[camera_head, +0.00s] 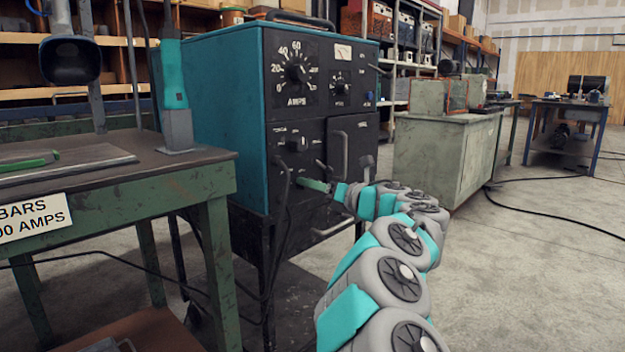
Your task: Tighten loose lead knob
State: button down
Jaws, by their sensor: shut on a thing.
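The teal welding machine (220,85) stands on a dark stand, with its black front panel facing right. A large AMPS dial, a small meter and a smaller knob are on the upper panel. A black lead (285,195) plugs into the lower left of the panel and hangs down. My gripper (312,184) reaches in from the right, its fingers at the lower panel beside this lead. It is shut on the lead knob, which is small, dark and mostly hidden at the fingertips. I cannot tell how tightly the knob sits.
A green-legged bench (150,188) with a sign stands close on the left. A panel handle (338,155) is just above my gripper. A grey-green cabinet (440,160) stands behind at right. A black cable (550,215) crosses the open floor at right.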

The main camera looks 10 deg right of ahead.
jog(key=m+p, duration=1)
jog(key=m, duration=0.2)
jog(key=shift+f, duration=0.15)
dwell(0.3)
jog(key=shift+c, duration=2.2)
grip_release()
jog(key=shift+d, duration=0.15)
jog(key=v, duration=0.7)
jog(key=shift+s, duration=0.3)
